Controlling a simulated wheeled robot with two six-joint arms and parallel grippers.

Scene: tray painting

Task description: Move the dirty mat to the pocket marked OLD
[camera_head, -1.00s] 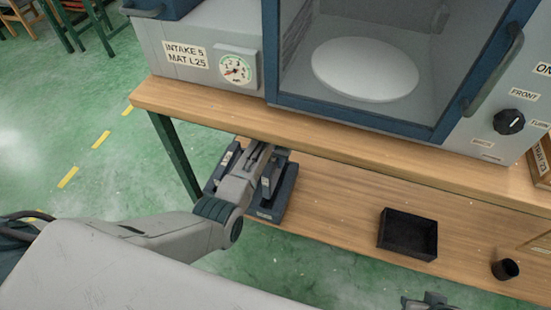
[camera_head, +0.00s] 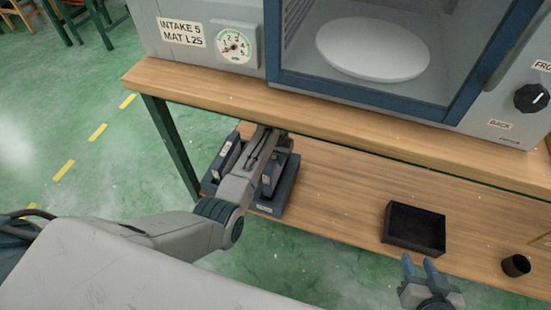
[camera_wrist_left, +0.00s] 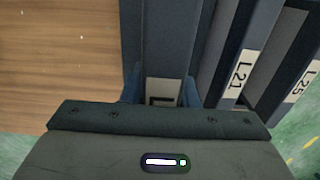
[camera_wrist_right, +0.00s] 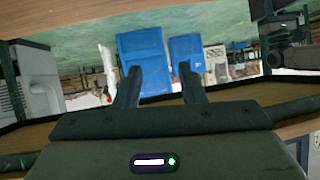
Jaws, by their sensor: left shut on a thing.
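My left gripper (camera_wrist_left: 161,92) is in the dark blue rack (camera_head: 284,197) on the lower shelf. Its fingers are closed on a dark upright slab (camera_wrist_left: 167,38) with a mostly hidden white label. Slabs labelled L21 (camera_wrist_left: 238,75) and L25 (camera_wrist_left: 300,82) stand to the right in the left wrist view. In the head view my left arm covers much of the rack, and its front label is too small to read. I cannot pick out a dirty mat or the word OLD. My right gripper (camera_head: 421,262) is open and empty, below the black tray.
A cabinet with a raised-edge window holds a pale round plate (camera_head: 372,48). A black tray (camera_head: 391,240) and a black cup (camera_head: 516,266) stand on the wooden lower shelf (camera_head: 340,190).

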